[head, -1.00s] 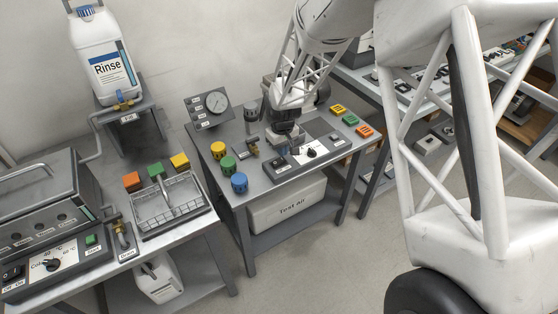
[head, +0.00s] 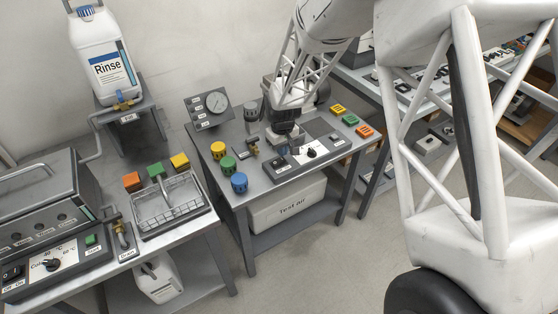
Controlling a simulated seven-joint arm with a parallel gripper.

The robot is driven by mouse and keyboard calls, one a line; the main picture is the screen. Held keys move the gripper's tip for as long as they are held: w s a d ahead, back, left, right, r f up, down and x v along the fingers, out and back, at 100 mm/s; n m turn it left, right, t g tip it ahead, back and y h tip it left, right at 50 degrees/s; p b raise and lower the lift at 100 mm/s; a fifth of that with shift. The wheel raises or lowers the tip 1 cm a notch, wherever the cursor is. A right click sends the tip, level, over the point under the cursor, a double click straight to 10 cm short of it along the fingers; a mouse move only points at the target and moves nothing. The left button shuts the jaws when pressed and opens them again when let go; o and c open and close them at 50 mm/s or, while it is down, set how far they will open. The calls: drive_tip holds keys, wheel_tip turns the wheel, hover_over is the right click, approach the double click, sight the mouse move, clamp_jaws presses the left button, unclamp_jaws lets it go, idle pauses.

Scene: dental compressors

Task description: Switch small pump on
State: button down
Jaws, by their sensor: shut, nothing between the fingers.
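A grey control panel (head: 297,160) lies along the front of the middle table. It carries a dark switch at its left part (head: 280,162) and a black knob on a white plate (head: 311,152). Their labels are too small to read, so I cannot tell which control belongs to the small pump. My gripper (head: 285,143) points down just behind the panel's left half and is shut, with nothing in it. Its fingertips are small and partly hidden, and I cannot tell whether they touch anything.
A pressure gauge (head: 216,101) stands at the table's back left. Yellow (head: 218,149), green (head: 228,164) and blue (head: 239,182) knobs sit at the left. A brass valve (head: 253,149) is close to my gripper's left. Coloured blocks (head: 350,120) lie at the right.

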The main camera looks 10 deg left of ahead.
drive_tip(key=shift+f, duration=1.3)
idle(1.4)
drive_tip(key=shift+r, duration=3.55)
